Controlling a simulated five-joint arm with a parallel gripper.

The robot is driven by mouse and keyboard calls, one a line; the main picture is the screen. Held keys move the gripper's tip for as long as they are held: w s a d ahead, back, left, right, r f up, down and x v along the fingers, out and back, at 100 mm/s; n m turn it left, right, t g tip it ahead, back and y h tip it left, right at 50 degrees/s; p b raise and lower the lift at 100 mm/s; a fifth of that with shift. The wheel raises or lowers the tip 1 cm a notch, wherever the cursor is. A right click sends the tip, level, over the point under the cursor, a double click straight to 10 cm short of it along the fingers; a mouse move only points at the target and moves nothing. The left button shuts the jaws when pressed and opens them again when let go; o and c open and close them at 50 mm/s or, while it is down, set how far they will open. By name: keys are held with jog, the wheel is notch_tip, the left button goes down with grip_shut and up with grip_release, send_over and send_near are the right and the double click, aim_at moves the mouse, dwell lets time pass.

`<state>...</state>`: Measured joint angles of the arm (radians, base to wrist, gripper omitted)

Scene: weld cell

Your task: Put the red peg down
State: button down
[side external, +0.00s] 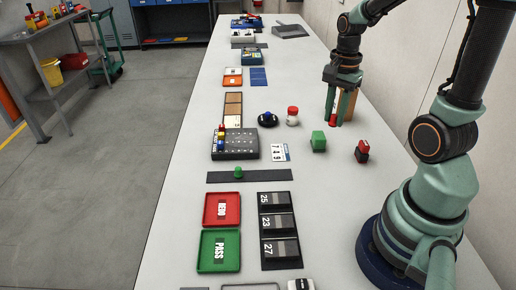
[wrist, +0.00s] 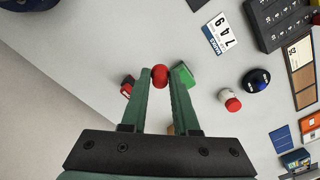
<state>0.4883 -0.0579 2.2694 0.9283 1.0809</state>
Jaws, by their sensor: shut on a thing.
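My gripper (side external: 337,110) points down over the right part of the table, its fingers close around the red peg (side external: 333,121). In the wrist view the peg's round red end (wrist: 160,76) shows between the fingertips (wrist: 162,85); the rest of it is hidden. The peg's lower end is close to the tabletop; I cannot tell whether it touches. The dark peg block (side external: 236,150) stands to the left, with several coloured pegs along its left edge. It also shows at the upper right of the wrist view (wrist: 275,22).
A green block (side external: 318,141) and a dark red item (side external: 362,152) stand just in front of my gripper. A red-capped white jar (side external: 292,117) and a black dish with a blue knob (side external: 268,119) are to its left. A brown upright thing (side external: 349,104) shows behind the fingers.

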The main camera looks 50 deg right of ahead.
aim_at(324, 166)
notch_tip(324, 166, down, 14)
jog(key=shift+f, duration=0.1)
dwell(0.5)
jog(key=shift+f, duration=0.1)
jog(key=c, duration=0.7)
grip_release()
notch_tip(324, 166, up, 12)
jog(key=shift+r, duration=0.1)
jog(key=a+r+n+t, duration=0.2)
jog(key=a+r+n, duration=0.2)
jog(key=n, duration=0.2)
jog(key=w+a+r+n+t, duration=0.1)
jog(key=a+r+n, duration=0.3)
jog(key=a+n, duration=0.1)
jog(key=a+r+n+t, duration=0.2)
jog(key=a+r+n, duration=0.2)
jog(key=n, duration=0.3)
jog(key=shift+w+a+r+t, duration=0.15)
jog(key=shift+a, duration=0.2)
jog(key=shift+w+a+r+t, duration=0.1)
jog(key=shift+a+t, duration=0.05)
jog(key=shift+a, duration=0.2)
